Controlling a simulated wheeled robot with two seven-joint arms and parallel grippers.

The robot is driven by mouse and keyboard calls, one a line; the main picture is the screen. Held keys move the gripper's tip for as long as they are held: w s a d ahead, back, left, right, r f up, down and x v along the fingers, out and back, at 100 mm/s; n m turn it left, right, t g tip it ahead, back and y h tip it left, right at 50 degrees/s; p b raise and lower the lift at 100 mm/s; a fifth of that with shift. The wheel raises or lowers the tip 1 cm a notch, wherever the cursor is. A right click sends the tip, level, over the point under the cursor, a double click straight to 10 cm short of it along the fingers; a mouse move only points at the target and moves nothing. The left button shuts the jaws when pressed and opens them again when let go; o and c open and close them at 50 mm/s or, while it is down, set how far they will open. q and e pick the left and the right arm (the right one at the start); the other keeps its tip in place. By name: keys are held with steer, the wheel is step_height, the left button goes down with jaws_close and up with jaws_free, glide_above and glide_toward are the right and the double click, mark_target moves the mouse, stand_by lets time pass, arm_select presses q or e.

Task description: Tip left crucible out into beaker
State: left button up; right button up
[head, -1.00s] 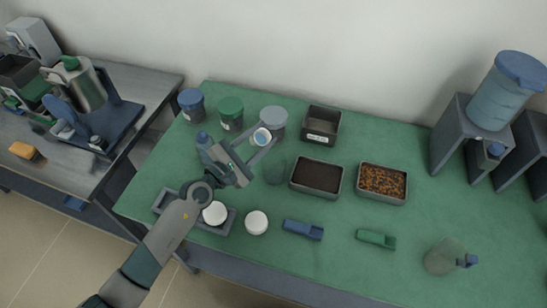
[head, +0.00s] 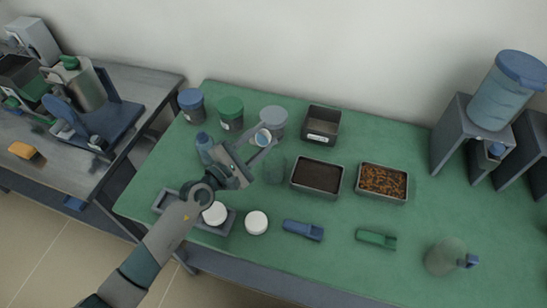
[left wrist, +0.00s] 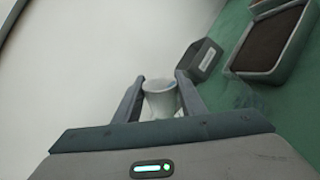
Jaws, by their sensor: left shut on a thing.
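My left gripper (head: 262,142) is shut on a small white crucible (head: 263,136), held above the green table. In the left wrist view the crucible (left wrist: 160,98) sits between the two fingertips, with something bluish inside its rim. A clear glass beaker (head: 275,171) stands on the table just below and right of the gripper in the head view; it is faint and hard to make out. The crucible is not clearly over the beaker's mouth. My right gripper is not in view.
Three lidded jars, blue (head: 191,104), green (head: 230,112) and grey (head: 273,121), stand behind. White round pieces (head: 256,222) sit in front.

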arm_select(q)
steer(key=shift+m, duration=0.3)
stand_by(0.6)
steer(key=shift+s+d+f+m, duration=0.1)
steer(key=shift+d+m, duration=0.05)
steer(key=shift+m, duration=0.35)
steer(key=shift+f, duration=0.1)
steer(key=shift+s+d+f+m+b, duration=0.1)
steer(key=shift+m+b, duration=0.1)
steer(key=shift+m, duration=0.35)
steer(key=shift+s+d+f+m+b, duration=0.1)
steer(key=shift+m+b, duration=0.1)
steer(key=shift+m, duration=0.35)
stand_by(0.6)
stand_by(0.5)
steer(key=shift+f+m, duration=0.1)
steer(key=shift+m, duration=0.2)
steer(key=shift+s+d+m, duration=0.1)
steer(key=shift+m, duration=0.2)
